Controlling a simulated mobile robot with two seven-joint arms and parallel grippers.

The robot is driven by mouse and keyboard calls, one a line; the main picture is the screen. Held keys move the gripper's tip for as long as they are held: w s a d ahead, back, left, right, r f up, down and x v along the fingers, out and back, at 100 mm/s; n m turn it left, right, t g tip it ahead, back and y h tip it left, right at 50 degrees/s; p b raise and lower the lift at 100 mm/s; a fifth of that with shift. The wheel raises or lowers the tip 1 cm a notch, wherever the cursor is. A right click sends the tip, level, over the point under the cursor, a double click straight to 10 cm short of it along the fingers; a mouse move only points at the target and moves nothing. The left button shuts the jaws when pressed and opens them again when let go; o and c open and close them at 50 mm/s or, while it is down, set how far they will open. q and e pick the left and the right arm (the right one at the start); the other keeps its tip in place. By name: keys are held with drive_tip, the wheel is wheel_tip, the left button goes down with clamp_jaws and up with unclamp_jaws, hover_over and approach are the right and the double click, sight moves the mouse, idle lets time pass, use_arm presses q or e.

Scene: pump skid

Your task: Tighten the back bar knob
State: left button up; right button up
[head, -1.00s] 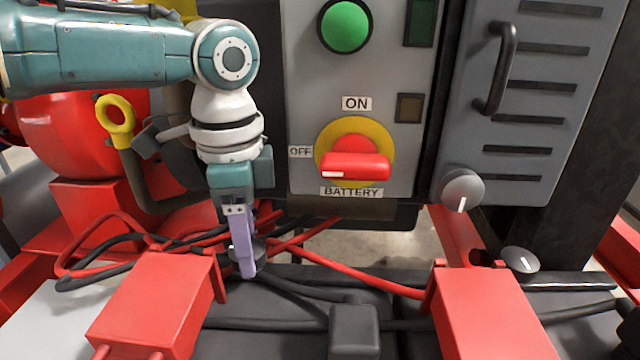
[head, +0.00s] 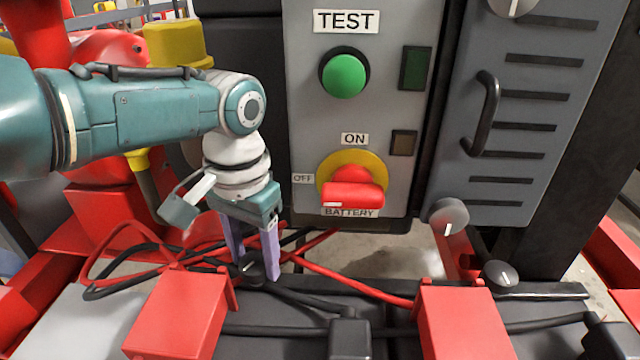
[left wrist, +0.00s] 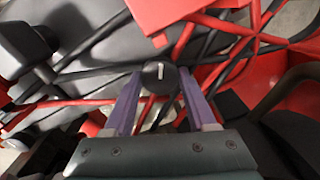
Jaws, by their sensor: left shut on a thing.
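A black round knob (head: 251,267) with a white pointer line sits on the dark hold-down bar, at the left in the head view. My left gripper (head: 254,266) comes down from above with its two purple fingers on either side of it, shut on it. In the left wrist view the knob (left wrist: 158,75) sits between the fingertips, its white line pointing nearly straight up the picture. A similar black knob (head: 501,275) stands at the bar's right end, untouched. My right gripper is not in view.
Red terminal covers (head: 180,312) and black and red cables (head: 150,255) lie around the left knob. Behind stands a grey panel with a green TEST button (head: 344,75) and a red battery switch (head: 353,193). A grey knob (head: 448,214) sits on the cabinet's lower corner.

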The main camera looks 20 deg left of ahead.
sight(256, 260)
use_arm(q)
drive_tip(key=shift+n+p, duration=0.5)
drive_tip(key=shift+n, duration=1.8)
drive_tip(key=o, duration=1.4)
drive_tip(key=shift+r, duration=0.1)
wheel_tip(256, 260, up, 8)
drive_tip(key=p, duration=0.6)
drive_tip(key=shift+r, duration=0.25)
drive_tip(key=shift+r+p, duration=0.35)
drive_tip(key=shift+r, duration=0.3)
